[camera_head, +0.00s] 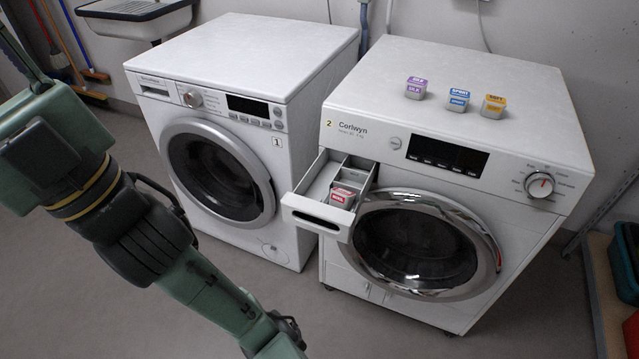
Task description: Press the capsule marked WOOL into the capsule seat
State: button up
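The red-topped WOOL capsule (342,194) is in the open detergent drawer (318,216) of the right washer, toward its front right. Its label is small but appears to read WOOL. I cannot tell whether it is fully pressed down. The capsule seat under or around it is hidden. My green arm reaches from the left edge down to the bottom middle. My gripper is outside the picture, below the bottom edge.
Purple (416,88), blue (458,100) and yellow (493,106) capsules stand on the right washer (450,70). The left washer (240,60) stands close beside it, its door closed. A crate (625,262) is at the right edge. Grey floor is clear in front.

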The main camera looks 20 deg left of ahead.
aim_at(308, 208)
jog(key=i+l+u, duration=0.15)
jog(key=u, duration=0.2)
jog(key=i+l+u, duration=0.1)
jog(key=l+u, duration=0.2)
jog(key=i+l+u, duration=0.1)
jog(key=l+u, duration=0.25)
jog(key=k+l+u, duration=0.1)
jog(key=l+u, duration=0.2)
jog(key=k+l+u, duration=0.1)
jog(key=l+u, duration=0.2)
jog(key=k+l+u, duration=0.15)
jog(key=l+u, duration=0.15)
jog(key=i+l+u, duration=0.2)
jog(key=l, duration=0.2)
